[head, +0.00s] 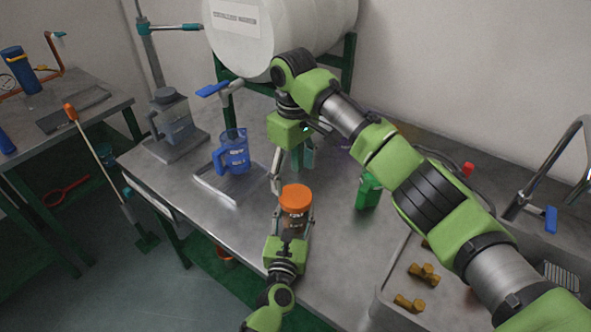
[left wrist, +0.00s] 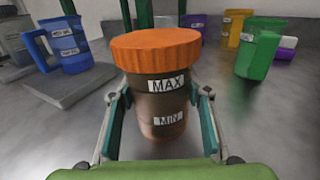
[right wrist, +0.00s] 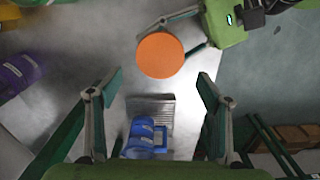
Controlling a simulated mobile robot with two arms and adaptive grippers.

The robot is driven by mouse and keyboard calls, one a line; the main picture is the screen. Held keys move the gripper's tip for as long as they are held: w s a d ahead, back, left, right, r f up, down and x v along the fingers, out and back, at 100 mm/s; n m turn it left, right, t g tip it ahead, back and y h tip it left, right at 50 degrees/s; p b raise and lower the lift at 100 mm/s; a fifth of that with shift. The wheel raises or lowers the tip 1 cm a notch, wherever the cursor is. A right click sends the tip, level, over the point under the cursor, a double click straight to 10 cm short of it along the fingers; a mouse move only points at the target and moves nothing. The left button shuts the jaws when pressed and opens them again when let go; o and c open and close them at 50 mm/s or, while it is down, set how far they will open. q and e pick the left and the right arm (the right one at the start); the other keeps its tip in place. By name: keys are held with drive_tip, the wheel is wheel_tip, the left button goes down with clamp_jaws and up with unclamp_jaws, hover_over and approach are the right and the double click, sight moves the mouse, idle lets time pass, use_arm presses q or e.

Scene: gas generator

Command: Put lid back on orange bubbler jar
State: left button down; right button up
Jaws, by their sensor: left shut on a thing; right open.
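The bubbler jar (head: 292,226) is a dark see-through jar on the bench, upright. It shows MAX and MIN labels in the left wrist view (left wrist: 165,112). The orange lid (head: 295,197) sits on top of the jar and looks about level; whether it is screwed tight I cannot tell. It also shows in the left wrist view (left wrist: 155,48) and, from above, in the right wrist view (right wrist: 160,55). My left gripper (head: 294,218) is shut around the jar's body.
A blue jug (head: 233,155) stands on a small tray plate behind and left of the jar. A green container (head: 369,190) stands to the right. A sink (head: 390,285) with brass-coloured fittings is at the front right. A white tank (head: 275,35) is above the back.

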sight(296, 196)
drive_tip(key=n, duration=0.2)
drive_tip(key=r+n, duration=0.1)
drive_tip(key=n, duration=0.2)
drive_tip(key=shift+s+d+r+n, duration=0.1)
drive_tip(key=shift+d+r+n, duration=0.05)
drive_tip(key=shift+d+n, duration=0.15)
drive_tip(key=shift+f, duration=4)
drive_tip(key=shift+c, duration=0.3)
drive_tip(key=c, duration=1.1)
drive_tip(key=shift+c, duration=0.2)
drive_tip(key=o, duration=1.3)
